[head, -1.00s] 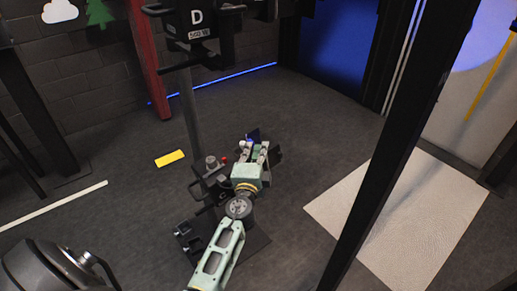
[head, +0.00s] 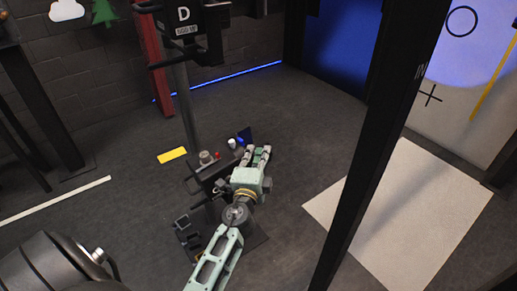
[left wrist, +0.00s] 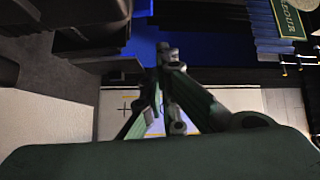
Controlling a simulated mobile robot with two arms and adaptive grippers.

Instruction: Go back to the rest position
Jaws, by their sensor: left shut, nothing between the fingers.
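My left gripper (head: 258,152) reaches in over the dark button stand (head: 213,172), at the right of its controls. Its fingers are shut and empty; they also show in the left wrist view (left wrist: 167,62). On the stand are a grey knob (head: 206,158), a small red button (head: 217,155) and a white button (head: 232,143). A small blue piece (head: 240,140) lies just left of the fingertips. The gripper hides part of the stand's right side; I cannot tell whether it touches it. My right gripper is in neither view.
A black post (head: 365,175) rises close on the right. A white mat (head: 400,210) lies beyond it. An upright pole (head: 186,105) carries a black box marked D (head: 185,18). A yellow block (head: 172,155) lies on the open floor at left.

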